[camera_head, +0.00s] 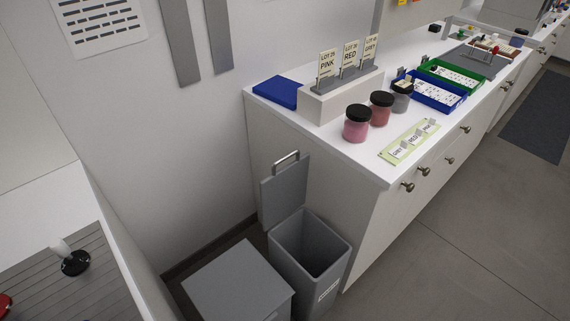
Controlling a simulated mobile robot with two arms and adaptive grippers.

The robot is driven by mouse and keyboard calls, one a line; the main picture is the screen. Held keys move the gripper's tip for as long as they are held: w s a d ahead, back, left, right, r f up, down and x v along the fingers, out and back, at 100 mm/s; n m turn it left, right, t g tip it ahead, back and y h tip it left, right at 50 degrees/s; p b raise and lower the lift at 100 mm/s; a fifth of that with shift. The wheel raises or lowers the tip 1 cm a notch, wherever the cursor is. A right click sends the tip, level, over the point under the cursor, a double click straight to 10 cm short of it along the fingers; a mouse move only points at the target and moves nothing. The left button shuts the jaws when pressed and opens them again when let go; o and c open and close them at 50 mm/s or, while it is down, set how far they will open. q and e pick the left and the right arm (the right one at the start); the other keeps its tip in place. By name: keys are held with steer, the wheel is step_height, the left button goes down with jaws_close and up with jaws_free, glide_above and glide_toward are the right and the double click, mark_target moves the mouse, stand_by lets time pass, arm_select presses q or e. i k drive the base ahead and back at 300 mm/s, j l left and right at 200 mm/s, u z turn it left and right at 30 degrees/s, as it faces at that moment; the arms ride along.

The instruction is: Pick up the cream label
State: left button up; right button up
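Three upright cream cards stand in a grey holder (346,80) on a pale block (325,106) on the white counter. They read PINK (327,63), RED (350,53) and GREY (370,47), each with a lot number. A pale green strip (388,155) lies flat near the counter's front edge and bears small whitish labels reading GREY (398,152), RED (413,139) and PINK (429,126). I cannot tell which label is the cream one meant. Neither of my grippers shows in the head view.
A pink jar (357,127), a red jar (380,112) and a grey jar (401,100) stand between block and strip. Blue (462,104) and green (489,72) trays lie beyond. Below left, a grey bin (335,240) stands open, its lid raised. The floor at right is clear.

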mark_target(404, 84)
steer(key=k+l, duration=0.1)
steer(key=l, duration=0.3)
steer(key=k+l, duration=0.1)
steer(key=l, duration=0.3)
steer(key=i+l, duration=0.1)
steer(key=l, duration=0.25)
steer(key=i+l, duration=0.1)
steer(key=l, duration=0.25)
steer(key=i+l, duration=0.1)
steer(key=l, duration=0.2)
steer(key=i+l, duration=0.1)
steer(key=l, duration=0.25)
steer(key=u, duration=0.05)
